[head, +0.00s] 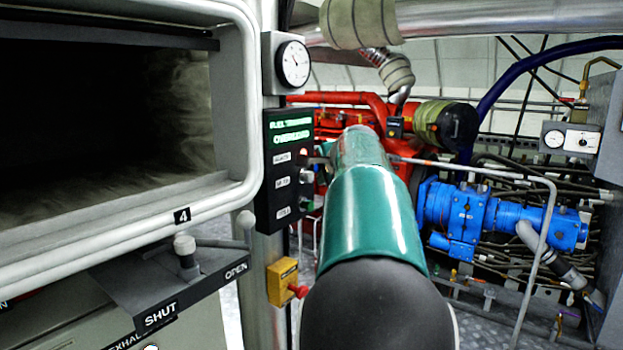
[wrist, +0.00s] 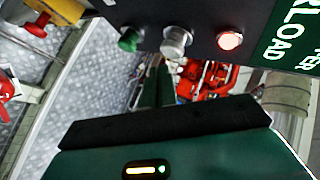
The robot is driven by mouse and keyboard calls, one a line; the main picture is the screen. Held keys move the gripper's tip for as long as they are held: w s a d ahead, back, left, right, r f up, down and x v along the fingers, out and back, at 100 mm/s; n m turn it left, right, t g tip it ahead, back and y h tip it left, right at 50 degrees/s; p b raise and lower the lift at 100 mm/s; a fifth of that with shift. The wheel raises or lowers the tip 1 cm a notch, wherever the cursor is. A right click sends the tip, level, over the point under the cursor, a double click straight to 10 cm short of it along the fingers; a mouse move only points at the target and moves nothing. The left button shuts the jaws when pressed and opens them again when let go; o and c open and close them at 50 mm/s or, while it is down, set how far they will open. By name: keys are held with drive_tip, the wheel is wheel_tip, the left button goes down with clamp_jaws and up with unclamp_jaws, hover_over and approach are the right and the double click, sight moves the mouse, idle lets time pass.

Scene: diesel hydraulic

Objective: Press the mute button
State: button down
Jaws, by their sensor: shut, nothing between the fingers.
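A dark control panel (head: 285,190) with green lit text, the lower line reading OVERLOAD, is fixed to a post left of my arm in the head view. It has three labelled rows; the small label print is too blurred to read surely. In the wrist view, a lit red button (wrist: 229,40), a silver button (wrist: 176,42) and a green button (wrist: 130,40) stand out from the panel. My gripper (wrist: 160,65) is shut and empty, its narrow fingers pointing toward the silver button. I cannot tell whether they touch it. In the head view, my arm partly hides the gripper.
A round gauge (head: 293,64) sits above the panel. Below it is a yellow box (head: 283,283) with a red knob. At left is an open hatch (head: 245,110) with an OPEN/SHUT lever plate (head: 180,285). Blue machinery (head: 470,212) and a grey rail (head: 548,220) stand right of my arm.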

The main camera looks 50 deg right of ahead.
drive_tip(key=shift+w, duration=0.15)
drive_tip(key=shift+w, duration=0.25)
drive_tip(key=shift+w+a, duration=0.1)
drive_tip(key=shift+w, duration=0.45)
idle(1.1)
drive_tip(key=shift+s, duration=0.9)
drive_tip(key=s, duration=0.5)
drive_tip(key=shift+d, duration=0.3)
idle(0.8)
